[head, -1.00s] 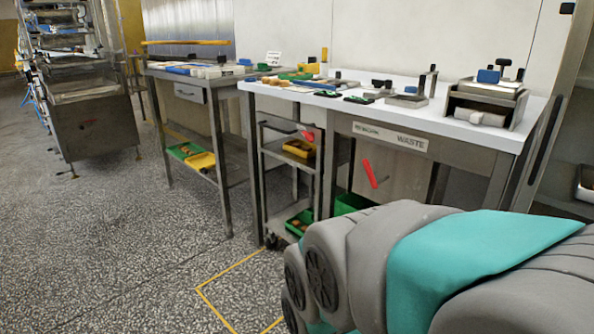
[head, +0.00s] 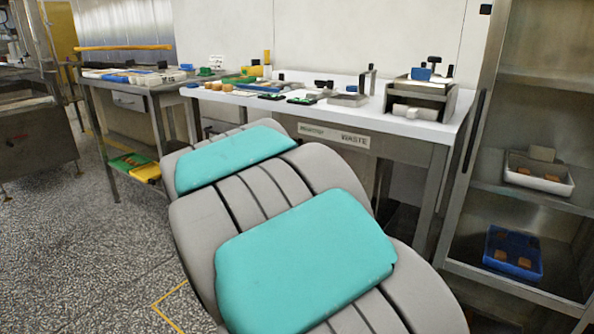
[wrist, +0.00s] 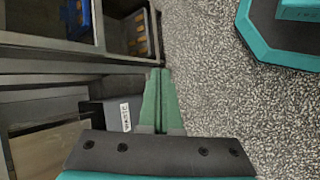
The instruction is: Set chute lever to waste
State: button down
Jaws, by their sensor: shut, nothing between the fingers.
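The label plate (head: 335,135), with WASTE at its right end, is on the front of the white-topped table (head: 395,126). The red chute lever is hidden in the head view, where my arm covers the area below the plate. I cannot make it out in the wrist view. My gripper (wrist: 159,76) shows in the wrist view, its green fingers together and empty. It points past a dark bin (wrist: 117,108) with a white label, which lies to its left in the picture. Whether it touches anything there cannot be told.
A shelf rack (head: 476,190) stands right of the table, holding a white tray (head: 540,178) and a blue crate (head: 512,255). Several tools and a steel slicer-like device (head: 420,97) stand on the tabletop. Speckled floor (wrist: 215,80) is open right of my gripper in the wrist view.

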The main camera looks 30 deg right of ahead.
jog(key=w+d+r+n+h, duration=0.1)
jog(key=w+d+r+h, duration=0.25)
jog(key=w, duration=0.55)
jog(key=w+d+r+n+h, duration=0.2)
jog(key=w+d+h, duration=0.25)
jog(key=w, duration=0.55)
jog(key=w+a+f+n+t+h, duration=0.1)
jog(key=w+n+t, duration=0.1)
jog(key=w, duration=0.7)
jog(key=w+a+f+n+t+h+p, duration=0.1)
jog(key=w+t, duration=0.4)
jog(key=w, duration=0.5)
jog(key=shift+a+f+n+t+h, duration=0.3)
jog(key=shift+a+f+n+h, duration=0.35)
jog(key=shift+n, duration=0.45)
jog(key=s+d+r+p, duration=0.1)
jog(key=d+r, duration=0.2)
jog(key=d, duration=0.8)
jog(key=shift+s+r+p, duration=0.15)
jog(key=shift+s+p, duration=0.1)
jog(key=shift+p, duration=0.15)
